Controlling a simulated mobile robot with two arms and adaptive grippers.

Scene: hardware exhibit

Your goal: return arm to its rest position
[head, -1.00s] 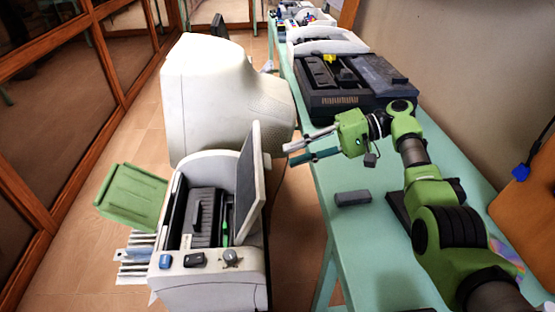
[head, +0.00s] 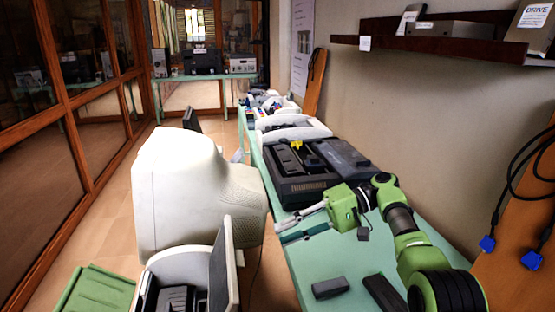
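My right arm, green with dark joints, reaches in from the right over the teal table (head: 340,262). My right gripper (head: 279,233) points left, past the table's left edge. Its two fingers, one pale and one teal, are spread apart with nothing between them. It is in front of the black machine and right of the large cream monitor casing. My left arm and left gripper are not in view.
A cream monitor casing (head: 185,190) stands left of the table. An open printer (head: 170,270) is cut off at the bottom. A black machine (head: 300,190) and a small grey block (head: 331,288) lie on the table. A dark shelf (head: 430,42) and hanging cables (head: 512,190) are at the right.

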